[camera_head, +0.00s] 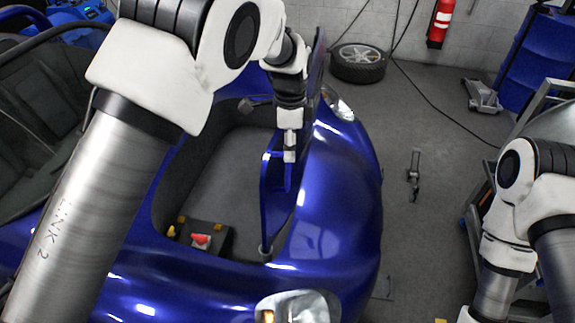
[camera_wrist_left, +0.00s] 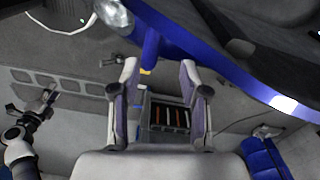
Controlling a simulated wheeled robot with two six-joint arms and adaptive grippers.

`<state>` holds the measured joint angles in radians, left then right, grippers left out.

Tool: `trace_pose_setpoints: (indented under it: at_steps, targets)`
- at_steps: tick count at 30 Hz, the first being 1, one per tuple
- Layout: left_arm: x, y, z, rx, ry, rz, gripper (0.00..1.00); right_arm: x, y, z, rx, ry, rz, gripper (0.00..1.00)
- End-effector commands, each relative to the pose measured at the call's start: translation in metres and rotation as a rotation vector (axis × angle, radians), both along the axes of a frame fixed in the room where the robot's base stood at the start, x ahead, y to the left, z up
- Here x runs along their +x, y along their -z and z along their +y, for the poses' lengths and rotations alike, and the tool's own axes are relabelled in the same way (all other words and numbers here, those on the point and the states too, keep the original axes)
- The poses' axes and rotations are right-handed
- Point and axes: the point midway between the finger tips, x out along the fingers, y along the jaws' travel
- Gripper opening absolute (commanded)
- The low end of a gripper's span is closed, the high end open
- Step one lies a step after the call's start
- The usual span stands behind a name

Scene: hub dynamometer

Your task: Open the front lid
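The front lid (camera_head: 274,210) of the blue car (camera_head: 335,215) stands raised, seen nearly edge-on along the right side of the open front compartment (camera_head: 225,165). My left gripper (camera_head: 290,150) is at the lid in the head view; whether it touches is unclear. In the left wrist view, the left gripper's fingers (camera_wrist_left: 158,90) are spread with a gap between them and nothing clearly held. A blue edge (camera_wrist_left: 225,65) passes just beyond them. My right arm is at the right of the head view, its gripper out of frame. The right gripper (camera_wrist_left: 45,100) appears small in the left wrist view.
A dark box with a red part (camera_head: 201,240) sits in the compartment. Floor right of the car is mostly clear, with a small dark object (camera_head: 413,177).

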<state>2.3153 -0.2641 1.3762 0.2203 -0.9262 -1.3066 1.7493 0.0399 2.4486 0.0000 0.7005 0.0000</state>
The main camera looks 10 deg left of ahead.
Motion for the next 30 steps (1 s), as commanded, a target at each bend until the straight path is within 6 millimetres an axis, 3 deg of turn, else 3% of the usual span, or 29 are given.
trace_pose_setpoints:
  at_steps: [5, 15, 24, 27, 28, 30]
  targets:
    - [0.0, 0.011, 0.0, 0.0, 0.0, 0.001, 0.41, -0.001, -0.005, 0.0, 0.0, 0.0, 0.002, 0.4]
    - [-0.001, 0.07, 0.0, 0.0, 0.0, 0.002, 0.41, 0.0, -0.023, 0.0, 0.0, 0.0, 0.001, 0.4]
    - [0.0, 0.078, 0.0, 0.0, 0.0, -0.001, 0.41, 0.0, -0.023, 0.0, 0.0, 0.0, 0.001, 0.4]
    - [0.0, 0.078, 0.0, 0.0, 0.0, -0.001, 0.06, 0.0, -0.023, 0.0, 0.0, 0.0, 0.001, 0.4]
    - [-0.001, 0.078, 0.0, 0.0, 0.0, -0.001, 0.0, 0.0, -0.023, 0.0, 0.0, 0.0, 0.001, 0.4]
    - [-0.001, 0.078, 0.0, 0.0, 0.0, 0.0, 0.0, 0.0, -0.023, 0.0, 0.0, 0.0, 0.001, 0.4]
